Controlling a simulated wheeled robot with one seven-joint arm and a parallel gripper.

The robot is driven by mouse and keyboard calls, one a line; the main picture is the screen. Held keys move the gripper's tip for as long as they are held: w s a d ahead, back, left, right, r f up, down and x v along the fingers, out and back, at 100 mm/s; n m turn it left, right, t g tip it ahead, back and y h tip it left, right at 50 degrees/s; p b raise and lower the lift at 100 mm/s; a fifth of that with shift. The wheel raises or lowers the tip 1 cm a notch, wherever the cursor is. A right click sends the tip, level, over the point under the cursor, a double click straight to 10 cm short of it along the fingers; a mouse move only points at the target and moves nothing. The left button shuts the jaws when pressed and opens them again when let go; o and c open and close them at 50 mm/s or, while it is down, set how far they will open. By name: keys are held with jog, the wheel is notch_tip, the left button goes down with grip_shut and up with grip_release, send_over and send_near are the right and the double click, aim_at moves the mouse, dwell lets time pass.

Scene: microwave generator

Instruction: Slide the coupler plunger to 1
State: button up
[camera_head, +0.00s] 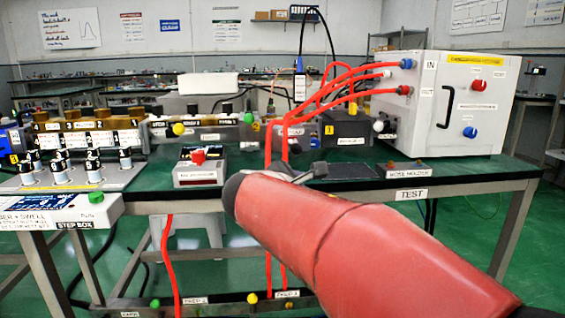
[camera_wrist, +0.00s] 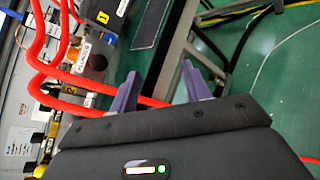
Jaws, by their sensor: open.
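My red arm reaches in from the lower right in the head view. My gripper (camera_head: 302,172) shows only as a small dark part past the arm's end, near the bench's front edge. In the wrist view my gripper (camera_wrist: 160,88) has two purple fingers apart, with nothing held between them. A red hose (camera_wrist: 150,101) passes beyond the fingers. I cannot pick out the coupler plunger for sure. A yellow number tag (camera_wrist: 102,17) and a white label (camera_wrist: 82,44) sit on grey equipment at the wrist view's upper left; the label is too blurred to read.
Red hoses (camera_head: 345,80) run from a white cabinet (camera_head: 455,100) down past the bench front. A small box with a red knob (camera_head: 198,157) stands left of my gripper. Further left is the step box (camera_head: 65,211). A dark pad (camera_head: 352,171) lies right of my gripper.

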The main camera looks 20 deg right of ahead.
aim_at(293, 151)
jog(key=w+a+r+n+t+h+b, duration=0.1)
jog(key=w+a+r+n+t+h, duration=0.2)
jog(key=w+n, duration=0.4)
jog(key=shift+m+y, duration=0.3)
jog(key=shift+m, duration=0.1)
jog(key=x, duration=0.6)
jog(key=r+x, duration=0.1)
jog(key=x, duration=0.2)
jog(key=shift+w, duration=0.3)
jog(key=shift+c, duration=0.3)
grip_shut()
